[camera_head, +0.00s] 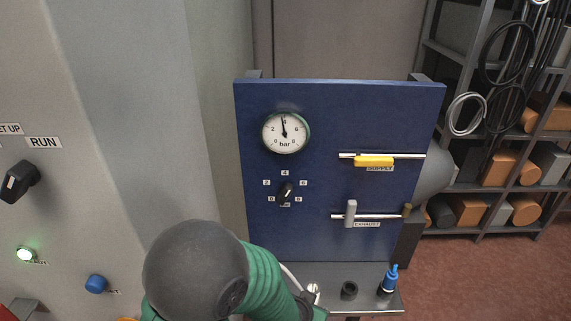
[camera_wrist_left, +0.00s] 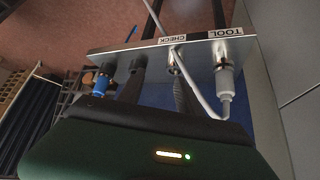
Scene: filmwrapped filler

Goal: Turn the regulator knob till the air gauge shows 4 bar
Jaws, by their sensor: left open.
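The round air gauge (camera_head: 284,132) is at the upper left of the blue panel (camera_head: 330,110). Its needle points almost straight up, at about the 4. Below it, the black regulator knob (camera_head: 286,192) has a pale pointer line tilted slightly right of upright, on a scale marked 0 to 8. My left gripper is open in the left wrist view (camera_wrist_left: 158,85), with its dark fingers near the labelled metal ledge (camera_wrist_left: 160,43). In the head view my green arm and dark joint hide most of it, below the knob and apart from it. My right gripper is out of view.
A yellow-handled valve (camera_head: 373,161) and a grey-handled valve (camera_head: 351,213) are right of the knob. The ledge carries a black socket (camera_head: 349,290), a blue plug (camera_head: 389,279) and a white hose connector (camera_wrist_left: 226,82). A machine with a RUN switch (camera_head: 20,181) stands left.

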